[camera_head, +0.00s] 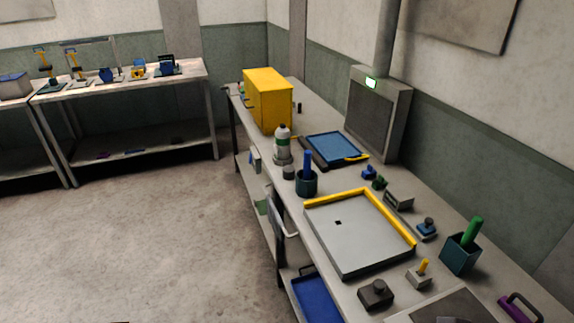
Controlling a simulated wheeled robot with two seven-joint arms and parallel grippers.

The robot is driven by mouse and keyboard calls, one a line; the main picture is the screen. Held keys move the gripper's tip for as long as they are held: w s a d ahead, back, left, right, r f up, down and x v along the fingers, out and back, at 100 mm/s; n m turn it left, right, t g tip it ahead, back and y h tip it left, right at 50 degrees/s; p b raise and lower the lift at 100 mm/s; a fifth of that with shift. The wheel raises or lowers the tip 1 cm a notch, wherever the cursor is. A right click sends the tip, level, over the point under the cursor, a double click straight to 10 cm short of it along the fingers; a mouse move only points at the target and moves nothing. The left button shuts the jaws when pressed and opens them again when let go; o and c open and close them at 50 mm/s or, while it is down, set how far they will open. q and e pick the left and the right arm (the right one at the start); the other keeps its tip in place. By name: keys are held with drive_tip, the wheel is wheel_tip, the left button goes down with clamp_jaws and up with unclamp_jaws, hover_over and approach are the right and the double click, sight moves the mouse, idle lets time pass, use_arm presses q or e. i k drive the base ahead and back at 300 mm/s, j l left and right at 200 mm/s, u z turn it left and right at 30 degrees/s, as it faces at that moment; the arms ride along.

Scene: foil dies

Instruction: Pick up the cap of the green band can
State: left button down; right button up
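A pale can with a green band (282,149) stands upright near the front edge of the long workbench, just in front of the yellow cabinet. Its top narrows to a rounded grey end; at this size I cannot tell whether that end is a separate cap. A small dark grey cylinder (289,172) sits beside the can's foot, next to the dark teal cup; I cannot tell whether it is a cap. Neither of my grippers shows in the head view.
The workbench also holds a yellow cabinet (268,98), a blue tray (333,148), a dark teal cup (306,183) with a blue stick, and a yellow-edged grey tray (360,235). A second bench (130,92) stands at the back left. Open floor (150,230) lies left of the workbench.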

sight(288, 171)
drive_tip(key=i+j+z, duration=0.1)
drive_tip(key=i+j, duration=0.25)
drive_tip(key=i+j+z, duration=0.15)
drive_tip(key=i+j, duration=0.2)
drive_tip(key=i+j+z, duration=0.1)
drive_tip(key=i+j, duration=0.3)
drive_tip(key=i+j+z, duration=0.15)
drive_tip(key=i+j, duration=0.3)
drive_tip(key=i+j+z, duration=0.1)
drive_tip(key=i+j, duration=0.25)
drive_tip(key=i+j+z, duration=0.1)
drive_tip(key=i+j, duration=0.2)
drive_tip(key=j, duration=0.3)
